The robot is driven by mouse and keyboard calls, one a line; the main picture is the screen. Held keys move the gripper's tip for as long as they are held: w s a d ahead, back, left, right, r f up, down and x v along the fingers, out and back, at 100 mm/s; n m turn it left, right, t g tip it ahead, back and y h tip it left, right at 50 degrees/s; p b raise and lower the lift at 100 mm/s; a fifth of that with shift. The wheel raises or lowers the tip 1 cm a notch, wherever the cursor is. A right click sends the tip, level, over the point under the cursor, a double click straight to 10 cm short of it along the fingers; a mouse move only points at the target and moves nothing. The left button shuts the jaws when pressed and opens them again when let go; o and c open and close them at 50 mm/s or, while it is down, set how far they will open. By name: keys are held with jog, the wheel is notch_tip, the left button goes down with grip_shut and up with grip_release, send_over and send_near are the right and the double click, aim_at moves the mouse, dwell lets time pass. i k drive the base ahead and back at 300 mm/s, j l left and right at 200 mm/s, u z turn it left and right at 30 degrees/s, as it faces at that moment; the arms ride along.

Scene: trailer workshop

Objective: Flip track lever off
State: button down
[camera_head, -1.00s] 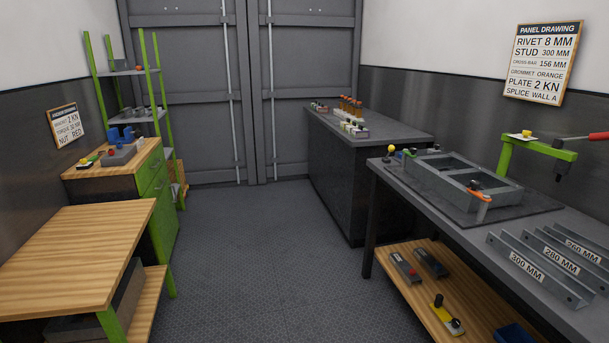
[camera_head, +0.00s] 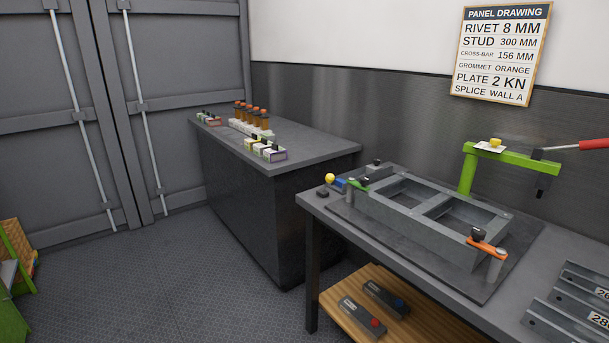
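No label in the head view marks a track lever, so I cannot tell for sure which part it is. A small yellow-knobbed lever (camera_head: 330,178) stands at the left end of the workbench, by a blue and green piece (camera_head: 357,184). An orange clamp arm (camera_head: 487,247) with a black knob sits at the near corner of the grey frame (camera_head: 420,214). A red-handled lever (camera_head: 593,145) extends from a green arm (camera_head: 515,157) at the right, partly cut by the picture edge. My gripper is not in view.
The workbench (camera_head: 322,204) runs along the right. Grey angle profiles (camera_head: 565,318) lie at its near end, over a wooden lower shelf (camera_head: 337,303). A dark cabinet (camera_head: 235,187) stands behind, holding small parts.

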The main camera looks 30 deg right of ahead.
aim_at(329, 178)
jog(key=i, duration=1.7)
jog(key=i+z, duration=0.15)
jog(key=z, duration=0.25)
